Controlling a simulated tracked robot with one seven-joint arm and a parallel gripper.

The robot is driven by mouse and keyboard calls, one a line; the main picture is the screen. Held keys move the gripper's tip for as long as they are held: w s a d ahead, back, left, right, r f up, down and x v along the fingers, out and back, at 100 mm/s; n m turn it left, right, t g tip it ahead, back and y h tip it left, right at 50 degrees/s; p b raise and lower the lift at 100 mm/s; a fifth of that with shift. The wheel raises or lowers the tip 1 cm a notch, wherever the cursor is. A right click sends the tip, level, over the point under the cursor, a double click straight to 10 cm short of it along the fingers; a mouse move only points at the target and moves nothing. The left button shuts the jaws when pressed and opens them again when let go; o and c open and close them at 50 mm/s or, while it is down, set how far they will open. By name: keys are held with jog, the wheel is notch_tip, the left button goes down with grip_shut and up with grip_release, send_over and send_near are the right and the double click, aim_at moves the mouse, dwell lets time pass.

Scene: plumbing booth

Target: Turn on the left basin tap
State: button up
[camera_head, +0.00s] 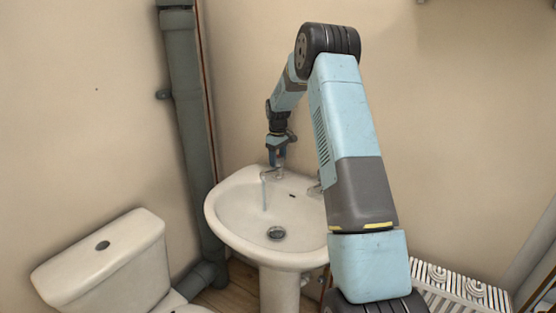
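The white basin (237,219) stands against the back wall. The left tap (270,174) is a chrome tap on its back rim. A pale, translucent streak (264,196) runs straight down from its spout into the bowl and looks like running water. My gripper (279,160) points down directly over the left tap, at its top. The tap's handle is mostly hidden by the fingers, and I cannot tell whether they are closed on it. The right tap (315,189) shows only in part beside my arm.
A white toilet cistern (104,257) stands at the lower left. A grey vertical pipe (190,120) runs down the wall left of the basin. A white patterned radiator-like panel (455,288) is at the lower right. My forearm covers the basin's right side.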

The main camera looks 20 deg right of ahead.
aim_at(278, 155)
jog(key=o, duration=0.4)
notch_tip(278, 155, up, 14)
jog(key=shift+f, duration=0.2)
dwell(0.5)
jog(key=shift+r, duration=0.1)
jog(key=s+a+r+m+t, duration=0.1)
jog(key=s+a+r, duration=0.3)
jog(key=s+r, duration=0.6)
jog(key=s+a+r+m+t, duration=0.2)
jog(key=s+a+r, duration=0.35)
jog(key=s, duration=0.75)
jog(key=s+m+t, duration=0.1)
jog(key=s, duration=0.8)
jog(key=s+a+f+m, duration=0.1)
jog(key=s, duration=0.8)
jog(key=s+f+m+t, duration=0.1)
jog(key=s, duration=0.8)
jog(key=shift+a+f+t, duration=0.25)
jog(key=shift+a+t, duration=0.05)
jog(key=shift+a, duration=0.1)
